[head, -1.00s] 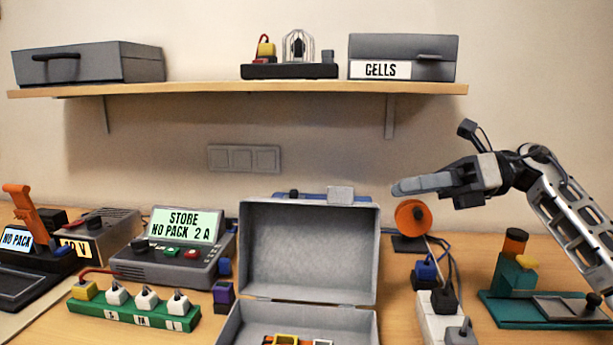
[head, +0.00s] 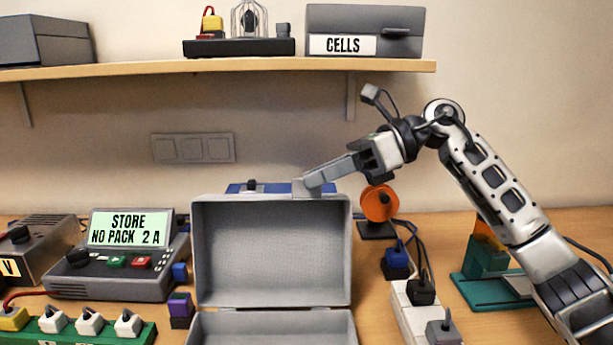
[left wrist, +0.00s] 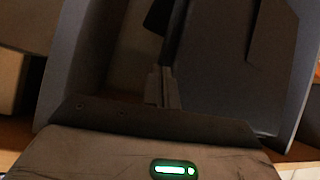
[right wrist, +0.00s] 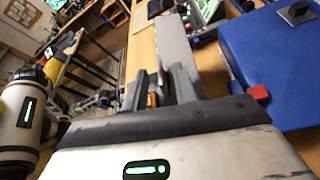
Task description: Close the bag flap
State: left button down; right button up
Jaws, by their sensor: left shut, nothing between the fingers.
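The bag looks like a grey hinged case (head: 270,328) at the bottom middle of the head view. Its flap, a grey lid (head: 270,250), stands upright and open, with its inside facing me. My right gripper (head: 306,185) is at the lid's top edge, by the pale latch tab, and covers part of it; contact is unclear. In the right wrist view its fingers (right wrist: 162,88) are apart, with the pale grey lid edge (right wrist: 174,45) just beyond them. My left gripper (left wrist: 162,86) shows only in its wrist view, shut and empty, near dark grey panels.
A blue case (right wrist: 275,65) is close behind the lid. An orange reel (head: 379,203) and a white power strip (head: 412,315) with plugs stand right of the case. A grey console (head: 120,262) stands left. A wooden shelf (head: 210,68) hangs above.

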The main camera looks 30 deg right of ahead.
jog(key=shift+x, duration=1.25)
grip_shut()
